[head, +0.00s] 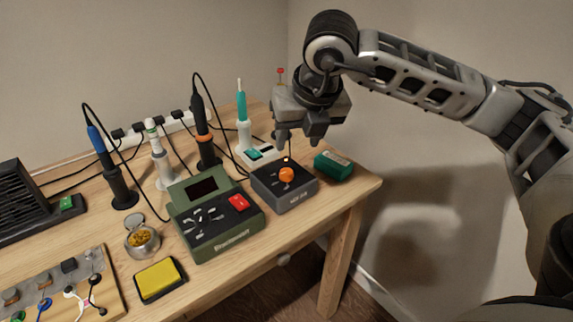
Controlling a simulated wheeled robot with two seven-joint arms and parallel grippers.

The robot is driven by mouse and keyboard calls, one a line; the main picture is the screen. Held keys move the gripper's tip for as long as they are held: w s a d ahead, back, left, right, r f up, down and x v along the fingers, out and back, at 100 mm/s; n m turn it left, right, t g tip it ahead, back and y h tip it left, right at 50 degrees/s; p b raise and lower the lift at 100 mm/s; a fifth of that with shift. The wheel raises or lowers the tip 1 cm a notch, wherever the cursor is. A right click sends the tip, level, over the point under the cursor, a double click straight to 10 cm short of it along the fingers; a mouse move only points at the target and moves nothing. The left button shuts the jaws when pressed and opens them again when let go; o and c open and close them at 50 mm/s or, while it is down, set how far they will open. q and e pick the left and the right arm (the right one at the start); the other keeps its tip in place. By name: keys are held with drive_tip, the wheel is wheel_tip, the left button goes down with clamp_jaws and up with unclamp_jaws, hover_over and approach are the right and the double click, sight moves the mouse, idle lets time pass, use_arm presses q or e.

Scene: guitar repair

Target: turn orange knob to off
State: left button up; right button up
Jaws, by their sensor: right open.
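The orange knob (286,174) sits on top of a small dark grey box (297,201) at the right part of the workbench. My right gripper (298,140) is open and empty, pointing down above and slightly behind the knob, apart from it. The knob's pointer mark is too small to read. My left gripper is not in view.
A green station with a red switch (238,202) stands left of the grey box. A green box (333,165) lies close on its right. Soldering irons in stands (206,150), a teal-tipped tool (242,115) and a power strip (160,127) are behind. The table's front edge is near.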

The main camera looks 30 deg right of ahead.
sight(287, 172)
drive_tip(key=x, duration=1)
drive_tip(key=shift+w+f, duration=0.15)
drive_tip(key=shift+f, duration=0.2)
drive_tip(key=c, duration=1)
